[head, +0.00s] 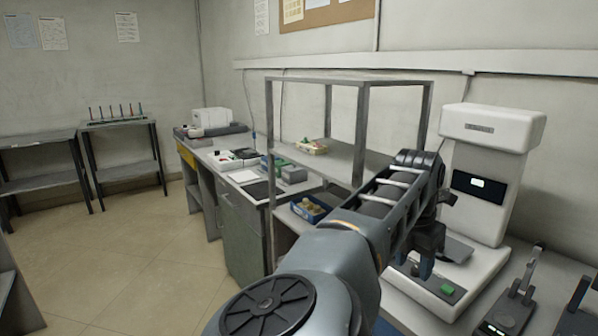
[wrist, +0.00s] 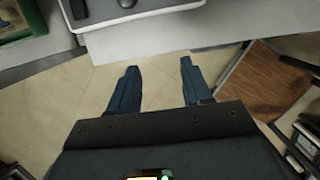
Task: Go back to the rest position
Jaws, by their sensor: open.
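My gripper (wrist: 158,68) shows in the wrist view with its two blue fingers spread apart and nothing between them. Below the fingers is tiled floor, and the edge of a grey bench (wrist: 215,30) lies just beyond the tips. In the head view my arm reaches forward and right, and my gripper (head: 425,264) hangs down in front of the white machine (head: 490,195). My arm hides part of the rack, and the fingertips are small and dark there, so contact with the machine cannot be told.
A grey metal rack (head: 350,82) stands left of my gripper, with a blue bin (head: 308,212) of round items low in it and a small tray (head: 312,147) on its shelf. Dark stands (head: 512,312) are at right. The floor (head: 130,240) at left is clear.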

